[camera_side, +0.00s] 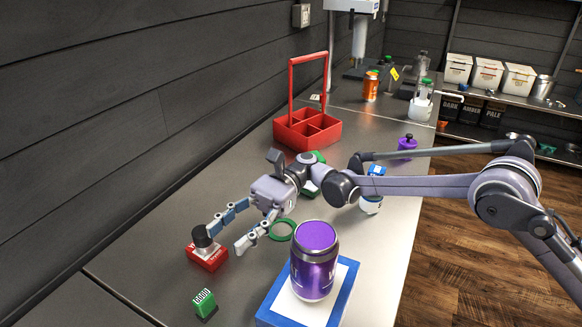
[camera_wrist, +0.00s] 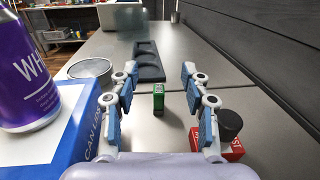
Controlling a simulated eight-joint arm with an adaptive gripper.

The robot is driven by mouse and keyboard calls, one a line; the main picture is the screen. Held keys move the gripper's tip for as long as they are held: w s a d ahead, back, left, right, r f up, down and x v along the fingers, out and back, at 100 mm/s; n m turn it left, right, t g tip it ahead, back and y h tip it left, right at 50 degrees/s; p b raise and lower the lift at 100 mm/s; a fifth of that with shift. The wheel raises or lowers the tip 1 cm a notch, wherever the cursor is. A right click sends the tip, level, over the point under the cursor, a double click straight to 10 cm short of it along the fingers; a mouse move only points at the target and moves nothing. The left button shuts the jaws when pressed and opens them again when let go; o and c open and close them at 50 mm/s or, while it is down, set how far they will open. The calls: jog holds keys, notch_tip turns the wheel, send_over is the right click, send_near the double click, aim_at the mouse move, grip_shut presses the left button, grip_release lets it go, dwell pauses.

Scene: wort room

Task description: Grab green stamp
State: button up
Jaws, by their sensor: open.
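The green stamp (camera_side: 204,303) is a small block with a pale marked face, standing on the steel counter near the bottom of the side view. In the wrist view the green stamp (camera_wrist: 158,98) shows upright, roughly centred between my fingers and beyond my palm. My gripper (camera_side: 226,240) is open and empty, low over the counter and pointing toward the stamp. Its two blue-padded fingers also show in the wrist view (camera_wrist: 160,75). The stamp is apart from my palm; I cannot tell whether the fingertips reach beside it.
A red block with a black knob (camera_side: 207,257) sits close by one finger. A purple can (camera_side: 314,262) stands on a blue-edged box (camera_side: 345,290) on the other side. A black recessed tray (camera_wrist: 148,62) and a round tin (camera_wrist: 90,68) lie beyond the stamp. A red caddy (camera_side: 307,132) stands farther back.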

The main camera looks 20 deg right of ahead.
send_near(209, 291)
jog(key=shift+x, duration=1.2)
jog(key=shift+a+f, duration=0.2)
jog(key=shift+a, duration=0.1)
jog(key=shift+x, duration=3.55)
jog(key=shift+d, duration=0.1)
grip_shut()
